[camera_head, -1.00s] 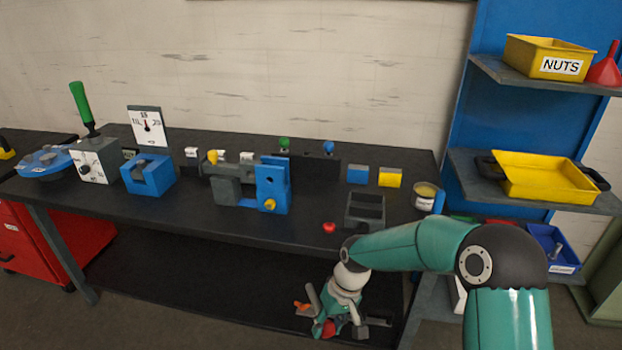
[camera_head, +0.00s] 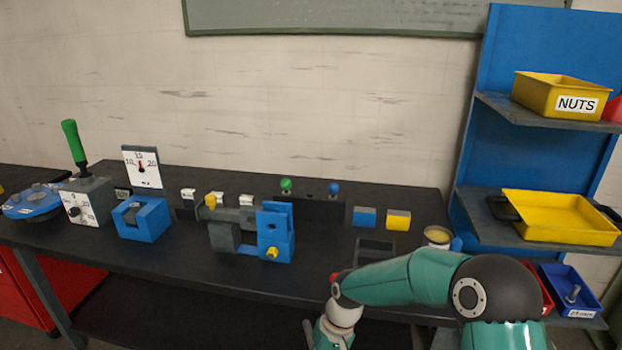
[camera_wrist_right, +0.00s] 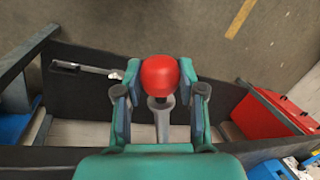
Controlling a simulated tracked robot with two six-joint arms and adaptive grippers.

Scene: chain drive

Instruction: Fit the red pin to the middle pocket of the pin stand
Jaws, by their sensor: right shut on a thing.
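The red pin (camera_wrist_right: 160,75) shows in the right wrist view as a round red head with a grey shaft below it in the picture. My right gripper (camera_wrist_right: 160,90) is shut on it, one finger on each side. The pin stand (camera_head: 312,208) is a dark block at the back of the bench. A green-headed pin (camera_head: 286,185) is at its left and a blue-headed pin (camera_head: 333,188) at its right, with a gap between. My left gripper is not in view.
A blue and grey fixture (camera_head: 275,232) stands in front of the stand. A blue block (camera_head: 364,217), a yellow block (camera_head: 397,220), a dark open tray (camera_head: 375,246) and a can (camera_head: 438,237) lie to the right. A small red thing (camera_head: 334,276) is partly hidden by my arm.

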